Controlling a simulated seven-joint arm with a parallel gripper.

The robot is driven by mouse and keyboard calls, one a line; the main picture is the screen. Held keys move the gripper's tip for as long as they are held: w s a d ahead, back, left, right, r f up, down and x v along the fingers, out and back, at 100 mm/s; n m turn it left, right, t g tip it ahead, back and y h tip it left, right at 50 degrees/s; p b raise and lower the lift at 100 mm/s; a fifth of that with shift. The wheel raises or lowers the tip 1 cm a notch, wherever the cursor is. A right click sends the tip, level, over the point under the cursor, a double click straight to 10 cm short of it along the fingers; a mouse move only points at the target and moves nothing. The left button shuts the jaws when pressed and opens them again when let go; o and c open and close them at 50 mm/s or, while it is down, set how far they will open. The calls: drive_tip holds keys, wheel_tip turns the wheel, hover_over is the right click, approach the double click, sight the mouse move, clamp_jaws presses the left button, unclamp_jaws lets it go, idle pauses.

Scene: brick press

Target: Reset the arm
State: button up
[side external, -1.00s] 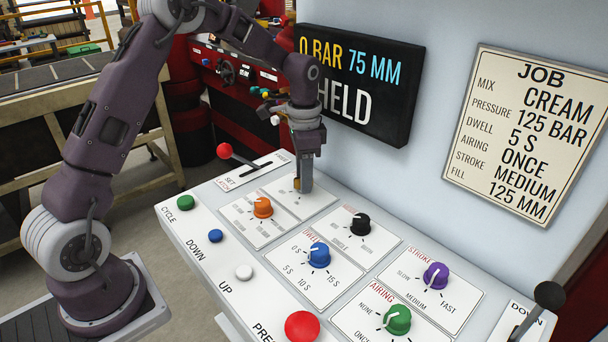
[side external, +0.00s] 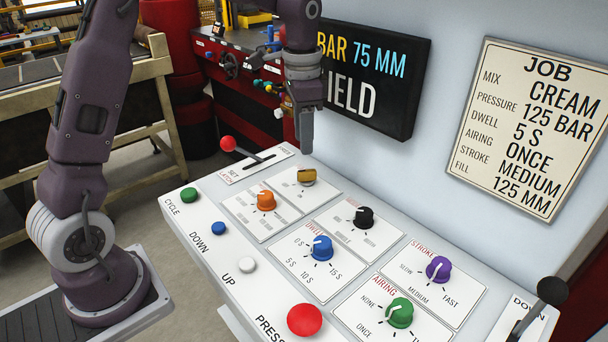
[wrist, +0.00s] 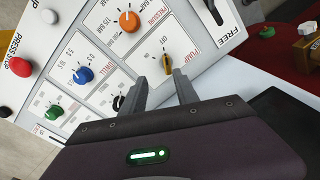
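My gripper (side external: 304,148) hangs fingers-down above the upper end of the control panel (side external: 222,278). In the wrist view my gripper (wrist: 160,84) has its two fingers apart with nothing between them. The yellow knob (side external: 307,177) sits on the panel below the fingers, clear of them; in the wrist view it (wrist: 168,66) shows beyond the fingertips, by the labels PUMP and OFF. The display (side external: 375,80) reads BAR, 75 MM and part of a word ending in IELD; my arm hides its left part.
Orange (side external: 266,201), black (side external: 362,218), blue (side external: 321,248), purple (side external: 438,270) and green (side external: 399,313) knobs stand on the panel. A red-tipped lever (side external: 228,144) is at its far left and a black-tipped lever (side external: 551,291) at the right. A job card (side external: 530,125) is on the wall.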

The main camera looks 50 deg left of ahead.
drive_tip(key=s+d+r+n+t, duration=0.2)
drive_tip(key=s+d+r, duration=0.1)
drive_tip(key=s+r, duration=0.5)
drive_tip(key=s+d+f+n+t, duration=0.1)
drive_tip(key=s+n, duration=0.1)
drive_tip(key=s, duration=0.7)
drive_tip(key=s+d+n+t, duration=0.1)
drive_tip(key=s+d+t, duration=0.1)
drive_tip(key=s, duration=0.8)
drive_tip(key=shift+s+d+f+n, duration=0.25)
drive_tip(key=shift+f+n, duration=0.1)
drive_tip(key=shift+n, duration=0.05)
